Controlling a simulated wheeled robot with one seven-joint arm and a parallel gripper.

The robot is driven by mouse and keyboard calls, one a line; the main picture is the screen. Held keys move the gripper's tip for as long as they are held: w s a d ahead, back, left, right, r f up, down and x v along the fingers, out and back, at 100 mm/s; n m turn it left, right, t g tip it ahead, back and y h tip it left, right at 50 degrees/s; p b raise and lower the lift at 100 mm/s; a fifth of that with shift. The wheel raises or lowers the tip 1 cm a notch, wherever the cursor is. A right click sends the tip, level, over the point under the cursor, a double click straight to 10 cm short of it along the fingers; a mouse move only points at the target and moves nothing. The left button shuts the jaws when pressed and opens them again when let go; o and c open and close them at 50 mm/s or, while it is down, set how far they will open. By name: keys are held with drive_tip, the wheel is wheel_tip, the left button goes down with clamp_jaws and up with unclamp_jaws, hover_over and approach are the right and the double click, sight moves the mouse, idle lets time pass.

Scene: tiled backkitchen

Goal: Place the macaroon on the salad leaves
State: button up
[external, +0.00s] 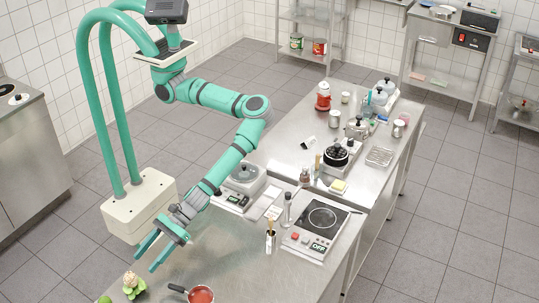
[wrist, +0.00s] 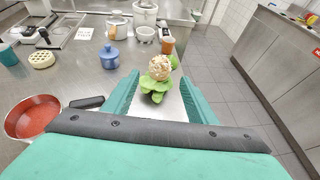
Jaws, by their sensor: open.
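The macaroon (wrist: 159,67) is a round, crumbly beige ball. It appears to rest on top of the green salad leaves (wrist: 155,90) in the wrist view. In the external view the macaroon (external: 131,278) and leaves (external: 135,291) are at the bottom left, on the steel counter. My gripper (external: 148,259) is open and empty, above and beyond them in the external view. In the wrist view the macaroon and leaves show between my two teal fingers, ahead of them; I see no contact.
A pan with red contents (external: 200,295) stands near the leaves, with its dark handle towards them; it also shows at left in the wrist view (wrist: 32,118). A blue pot (wrist: 109,57) stands farther off. A hot plate (external: 318,222) and utensils stand to the right.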

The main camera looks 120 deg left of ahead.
drive_tip(key=shift+v, duration=2.65)
drive_tip(key=shift+s+d, duration=0.1)
